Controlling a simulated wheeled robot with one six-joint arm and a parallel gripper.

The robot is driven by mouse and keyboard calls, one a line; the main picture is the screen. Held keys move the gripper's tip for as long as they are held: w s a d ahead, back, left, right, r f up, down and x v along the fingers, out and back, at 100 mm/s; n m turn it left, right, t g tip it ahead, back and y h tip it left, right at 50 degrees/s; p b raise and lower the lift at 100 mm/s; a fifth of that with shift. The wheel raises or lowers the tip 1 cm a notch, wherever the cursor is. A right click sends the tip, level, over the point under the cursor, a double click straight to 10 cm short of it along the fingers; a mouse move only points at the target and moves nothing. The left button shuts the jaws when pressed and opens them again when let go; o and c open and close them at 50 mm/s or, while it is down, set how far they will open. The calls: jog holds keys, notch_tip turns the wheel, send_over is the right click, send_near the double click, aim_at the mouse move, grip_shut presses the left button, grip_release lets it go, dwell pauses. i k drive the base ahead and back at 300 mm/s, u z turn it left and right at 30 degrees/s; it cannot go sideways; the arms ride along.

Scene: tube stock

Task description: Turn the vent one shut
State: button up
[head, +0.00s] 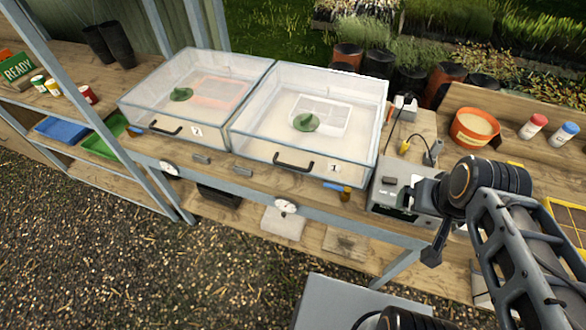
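A clear propagator box labelled 1 (350,172) stands on the wooden bench, with a black handle (293,164) on its front. A green vent (306,122) is on its lid, a round disc with a pointed edge. I cannot tell whether it is open or shut. A similar box labelled 2 (160,131) stands to its left with its own green vent (181,94). My gripper (432,252) is at the right, in front of the bench and well apart from vent one. It points downward, and its fingers are too small and dark to tell open from shut.
A grey device (388,197) with cables is close to my gripper. An orange pot (474,128) and two small bottles (533,127) stand at the right. Dials hang on the bench's front edge. A shelf with trays and tins is at the left.

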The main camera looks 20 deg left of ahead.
aim_at(305, 122)
jog(key=u, duration=2.4)
jog(key=k, duration=0.75)
jog(key=z, duration=0.95)
jog(key=i, duration=1)
jog(key=k, duration=0.15)
jog(key=z, duration=0.05)
